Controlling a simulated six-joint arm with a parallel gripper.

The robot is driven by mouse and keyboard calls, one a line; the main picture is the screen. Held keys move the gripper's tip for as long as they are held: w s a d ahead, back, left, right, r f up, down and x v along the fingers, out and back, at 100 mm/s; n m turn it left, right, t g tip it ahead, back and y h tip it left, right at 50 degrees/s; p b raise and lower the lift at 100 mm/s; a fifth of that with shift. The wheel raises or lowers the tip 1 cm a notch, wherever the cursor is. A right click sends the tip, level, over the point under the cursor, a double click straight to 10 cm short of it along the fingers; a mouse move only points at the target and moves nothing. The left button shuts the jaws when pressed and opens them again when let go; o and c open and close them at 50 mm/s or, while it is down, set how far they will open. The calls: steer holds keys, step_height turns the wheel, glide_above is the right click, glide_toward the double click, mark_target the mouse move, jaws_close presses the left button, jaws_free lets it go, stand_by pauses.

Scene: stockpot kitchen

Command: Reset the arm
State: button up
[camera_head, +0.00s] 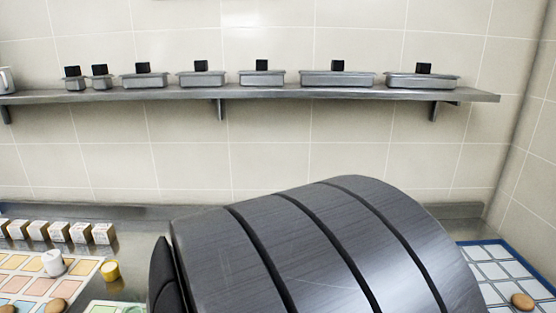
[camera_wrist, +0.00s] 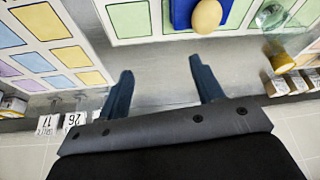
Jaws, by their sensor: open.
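My gripper (camera_wrist: 160,65) shows in the wrist view with its two dark blue fingers spread apart. Nothing is between the fingers except a view of the grey metal counter (camera_wrist: 160,84). A tan egg-shaped item (camera_wrist: 207,15) lies on a blue piece beyond the right finger, apart from it. In the head view a large dark grey ribbed part of my arm fills the lower middle. It hides much of the counter, and the fingers do not show there.
Boards with coloured squares (camera_wrist: 47,22) lie on the counter. Small numbered boxes (camera_wrist: 74,120) line its edge. A wall shelf (camera_head: 260,93) holds several lidded pans.

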steer(key=d+m+h, duration=0.3)
steer(key=d+m, duration=0.6)
steer(key=d, duration=1.7)
steer(key=shift+w+d+g, duration=0.25)
steer(key=shift+w+g, duration=0.15)
steer(key=shift+r, duration=0.1)
steer(key=shift+a, duration=0.1)
steer(key=a+r+n+y, duration=0.1)
steer(key=a+n, duration=0.5)
steer(key=a, duration=1)
steer(key=shift+w+a+r+n+t+y, duration=0.2)
steer(key=shift+w+r+n+t+y, duration=0.1)
steer(key=shift+w+t+y, duration=0.15)
steer(key=shift+d, duration=0.15)
